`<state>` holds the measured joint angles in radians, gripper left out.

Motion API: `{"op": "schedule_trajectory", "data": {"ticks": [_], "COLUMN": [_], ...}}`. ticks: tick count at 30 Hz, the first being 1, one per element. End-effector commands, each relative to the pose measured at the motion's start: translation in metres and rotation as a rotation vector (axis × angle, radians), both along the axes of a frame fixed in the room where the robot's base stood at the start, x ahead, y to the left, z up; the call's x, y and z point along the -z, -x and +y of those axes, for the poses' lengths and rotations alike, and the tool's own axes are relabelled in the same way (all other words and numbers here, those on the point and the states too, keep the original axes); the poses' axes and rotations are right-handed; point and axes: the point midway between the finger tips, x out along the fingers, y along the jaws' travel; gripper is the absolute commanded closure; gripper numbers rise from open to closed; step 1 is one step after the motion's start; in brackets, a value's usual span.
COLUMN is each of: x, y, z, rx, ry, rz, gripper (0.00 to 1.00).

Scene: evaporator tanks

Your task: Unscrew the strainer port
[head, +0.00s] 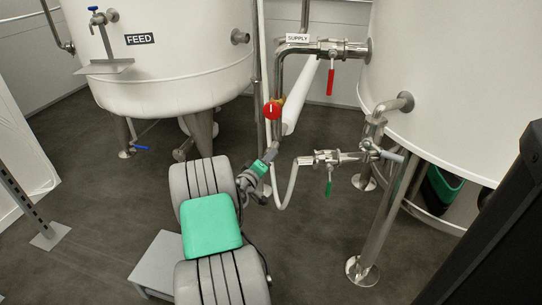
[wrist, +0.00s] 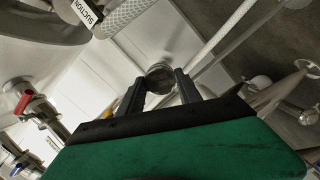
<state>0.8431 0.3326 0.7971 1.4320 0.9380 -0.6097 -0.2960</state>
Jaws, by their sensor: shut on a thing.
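My gripper (head: 273,147) is raised near the pipework between the two white tanks, just below a red round knob. In the wrist view, its two dark fingers (wrist: 160,92) stand on either side of a round metal end, which looks like the strainer port (wrist: 160,74). The gripper is shut on it. In the head view the port is too small and too hidden by my gripper to make out clearly. I cannot tell how far it is screwed in.
The red knob (head: 271,110) sits close above my gripper. A pale hose (head: 286,190) hangs just right of it. A green-handled valve (head: 328,160) and a red-handled supply valve (head: 330,60) are to the right. The feed tank (head: 170,60) stands left. Floor at lower left is mostly open.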

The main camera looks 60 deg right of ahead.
Motion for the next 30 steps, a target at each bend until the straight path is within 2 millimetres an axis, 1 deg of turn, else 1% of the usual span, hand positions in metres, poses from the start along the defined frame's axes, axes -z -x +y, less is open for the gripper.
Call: {"op": "schedule_trajectory", "data": {"ticks": [2,6,7,9,16,17,21,22,24,29,30], "x": [0.0032,0.0037,0.0035,0.0029,0.0033,0.0035,0.005,0.0046,0.0044,0.0046,0.0046], "y": [-0.0008,-0.0005,-0.0005,-0.0003,-0.0002,-0.0003,-0.0002,0.0002,-0.0003,-0.0003,-0.0003], "z": [0.0007,0.0006,0.0005,0.0004,0.0005,0.0005,0.0009,0.0007,0.0006,0.0006,0.0006], "rx": [-0.001,-0.001,-0.001,0.0,0.0,0.0,-0.002,-0.001,-0.001,-0.002,-0.002], "ry": [0.01,0.055,0.061,0.068,0.07,0.076,0.12,0.127,0.137,0.138,0.138], "rz": [0.086,0.369,0.407,0.442,0.462,0.498,0.783,0.829,0.882,0.884,0.883], "gripper": [1.0,1.0,1.0,1.0,1.0,1.0,1.0,1.0,1.0,1.0,0.58]}}
